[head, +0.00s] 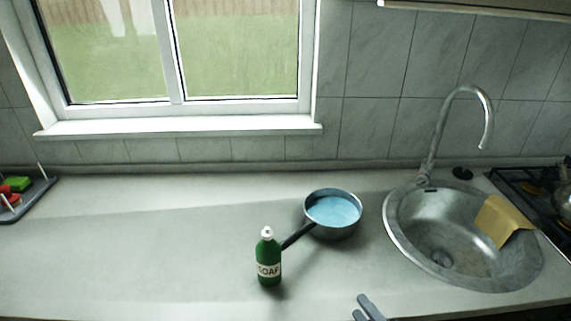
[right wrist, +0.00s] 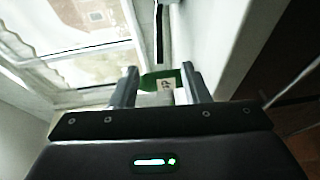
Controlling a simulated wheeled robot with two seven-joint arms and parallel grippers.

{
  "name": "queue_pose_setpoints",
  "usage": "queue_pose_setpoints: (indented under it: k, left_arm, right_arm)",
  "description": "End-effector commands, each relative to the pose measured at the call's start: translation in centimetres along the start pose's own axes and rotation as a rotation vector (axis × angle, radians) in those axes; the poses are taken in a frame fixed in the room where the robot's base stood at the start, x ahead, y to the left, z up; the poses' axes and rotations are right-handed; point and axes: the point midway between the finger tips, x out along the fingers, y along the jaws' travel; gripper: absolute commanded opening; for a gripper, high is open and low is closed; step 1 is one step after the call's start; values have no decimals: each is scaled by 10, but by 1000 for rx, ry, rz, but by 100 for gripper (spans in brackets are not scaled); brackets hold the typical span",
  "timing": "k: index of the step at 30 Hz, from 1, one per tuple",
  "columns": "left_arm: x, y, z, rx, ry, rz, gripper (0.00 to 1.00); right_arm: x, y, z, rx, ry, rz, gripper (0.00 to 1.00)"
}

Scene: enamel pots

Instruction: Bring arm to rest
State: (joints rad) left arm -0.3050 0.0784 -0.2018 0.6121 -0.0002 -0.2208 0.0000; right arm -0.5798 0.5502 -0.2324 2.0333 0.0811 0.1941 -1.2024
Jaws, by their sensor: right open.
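My right gripper (head: 367,307) shows at the bottom edge of the head view, in front of the counter's front edge. Its two fingers are apart and nothing is between them. In the right wrist view the open fingers (right wrist: 158,86) point toward the green soap bottle (right wrist: 161,80), which stands beyond them. In the head view the soap bottle (head: 268,262) stands upright on the counter. A pot (head: 333,231) with light blue contents stands behind it to the right, and its dark handle reaches toward the bottle. My left gripper is not in view.
A round metal sink (head: 410,246) with a tall faucet (head: 441,128) is at the right, a yellow cloth (head: 500,219) over its rim. A stove (head: 540,196) is at the far right. A grey rack (head: 37,200) with sponges is at the far left. The counter's left half (head: 130,250) is clear.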

Motion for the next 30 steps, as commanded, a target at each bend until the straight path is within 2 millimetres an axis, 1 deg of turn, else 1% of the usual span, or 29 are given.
queue_pose_setpoints:
  k: [1,5,14,20,23,27,30]
  left_arm:
    - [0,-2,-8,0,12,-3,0]
    - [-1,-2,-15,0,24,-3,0]
    - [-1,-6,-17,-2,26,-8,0]
    - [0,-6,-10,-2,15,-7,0]
    - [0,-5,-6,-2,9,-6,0]
    - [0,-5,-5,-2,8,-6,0]
    - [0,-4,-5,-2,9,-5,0]
  right_arm:
    - [1,0,0,20,-10,-12,42]
    - [3,-2,2,80,-39,-54,42]
    - [6,-9,6,280,-141,-181,42]
    - [2,-15,9,501,-273,-307,42]
    - [-6,-18,9,657,-375,-387,42]
    - [-28,-21,6,925,-579,-519,42]
    - [-46,-22,2,1071,-710,-586,42]
